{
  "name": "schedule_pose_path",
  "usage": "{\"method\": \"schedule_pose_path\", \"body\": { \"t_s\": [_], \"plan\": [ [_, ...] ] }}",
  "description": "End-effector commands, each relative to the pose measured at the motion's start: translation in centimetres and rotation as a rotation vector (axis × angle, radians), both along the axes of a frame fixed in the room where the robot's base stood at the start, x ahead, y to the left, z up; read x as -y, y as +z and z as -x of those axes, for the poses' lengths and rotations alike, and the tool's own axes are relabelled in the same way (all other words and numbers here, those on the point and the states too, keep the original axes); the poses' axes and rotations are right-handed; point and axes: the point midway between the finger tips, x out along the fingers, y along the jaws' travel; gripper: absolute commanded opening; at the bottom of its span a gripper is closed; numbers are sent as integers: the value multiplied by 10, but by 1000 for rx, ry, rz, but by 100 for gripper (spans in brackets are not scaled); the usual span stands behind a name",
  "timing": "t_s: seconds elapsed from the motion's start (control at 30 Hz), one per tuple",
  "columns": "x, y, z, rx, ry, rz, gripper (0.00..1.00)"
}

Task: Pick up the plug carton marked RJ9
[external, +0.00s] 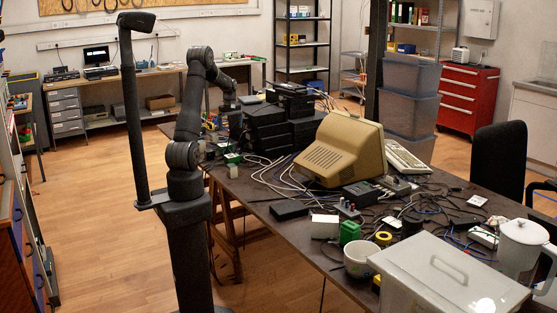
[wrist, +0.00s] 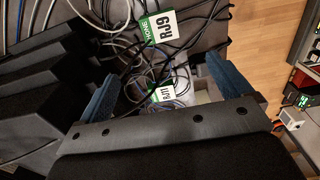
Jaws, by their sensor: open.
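The plug carton marked RJ9 (wrist: 167,27) is in the wrist view at top centre, with a white label and a green band reading PHONE. It lies just beyond my gripper (wrist: 160,72), whose two blue fingers are spread wide and empty. A second carton, which appears marked RJ11 (wrist: 168,93), shows between the fingers, its lower part hidden by my gripper's body. In the external view a small green and white carton (external: 233,159) stands near the table's left edge; its marking is too small to read. My gripper is small and dark there, above the table's far left end.
Loose cables (wrist: 120,25) run around the cartons. Stacked black boxes (external: 268,125) stand close by, and dark equipment (wrist: 40,90) fills the wrist view's left side. A beige monitor (external: 343,150) stands right of them. Wooden floor shows beyond the table edge.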

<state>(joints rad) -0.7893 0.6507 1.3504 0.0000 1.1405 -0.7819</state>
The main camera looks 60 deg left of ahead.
Motion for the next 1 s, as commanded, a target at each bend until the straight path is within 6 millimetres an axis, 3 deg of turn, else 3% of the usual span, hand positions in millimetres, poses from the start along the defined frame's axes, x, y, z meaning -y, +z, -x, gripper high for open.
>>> {"method": "schedule_pose_path", "body": {
  "t_s": [0.23,0.47,1.0],
  "plan": [
    [0,-1,0,0,0,0,94],
    [4,-19,2,-2,-2,2,94],
    [4,-123,2,-2,-2,2,94]
  ]
}}
